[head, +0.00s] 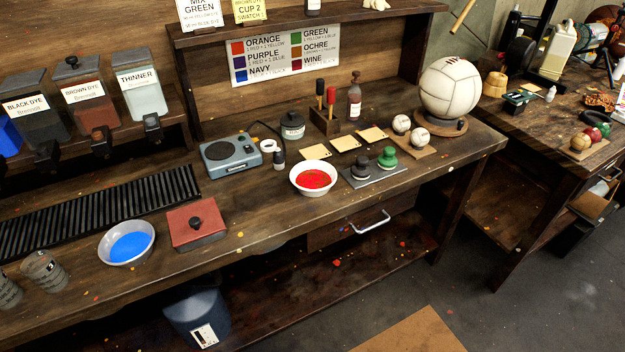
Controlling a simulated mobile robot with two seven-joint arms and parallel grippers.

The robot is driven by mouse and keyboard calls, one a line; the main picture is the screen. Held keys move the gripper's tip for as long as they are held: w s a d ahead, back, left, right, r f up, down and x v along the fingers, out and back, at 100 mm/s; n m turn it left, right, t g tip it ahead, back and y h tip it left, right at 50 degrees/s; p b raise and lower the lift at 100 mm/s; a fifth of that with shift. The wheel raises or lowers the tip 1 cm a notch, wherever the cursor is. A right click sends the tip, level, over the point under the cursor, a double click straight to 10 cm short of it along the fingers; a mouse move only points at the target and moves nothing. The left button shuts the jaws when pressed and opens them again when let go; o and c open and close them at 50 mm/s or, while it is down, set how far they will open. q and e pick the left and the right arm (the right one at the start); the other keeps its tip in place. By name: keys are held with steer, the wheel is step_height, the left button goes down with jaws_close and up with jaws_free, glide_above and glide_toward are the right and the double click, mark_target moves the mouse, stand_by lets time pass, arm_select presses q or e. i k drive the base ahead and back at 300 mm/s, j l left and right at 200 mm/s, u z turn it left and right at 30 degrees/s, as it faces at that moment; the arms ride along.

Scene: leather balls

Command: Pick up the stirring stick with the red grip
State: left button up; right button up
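The stirring stick with the red grip (331,96) stands upright in a small dark wooden holder (325,121) towards the back of the workbench. A second stick with a darker grip (320,87) stands just to its left in the same holder. The lower parts of both sticks are hidden in the holder. Neither of my grippers shows in the head view.
A bottle (354,98) stands right of the holder, and a dark lidded jar (292,126) to its left. Swatch cards (343,143), a bowl of red liquid (297,186) and a blue scale (230,155) lie nearer. A large white ball (449,85) stands at right.

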mark_target(331, 91)
steer(key=u, duration=0.75)
steer(key=l+u, duration=0.5)
steer(key=u, duration=0.15)
steer(key=l+u, duration=0.35)
steer(key=k+l+u, duration=0.2)
steer(key=l, duration=0.2)
steer(key=k+l+u, duration=0.25)
steer(key=i+l, duration=0.1)
steer(key=l, duration=0.05)
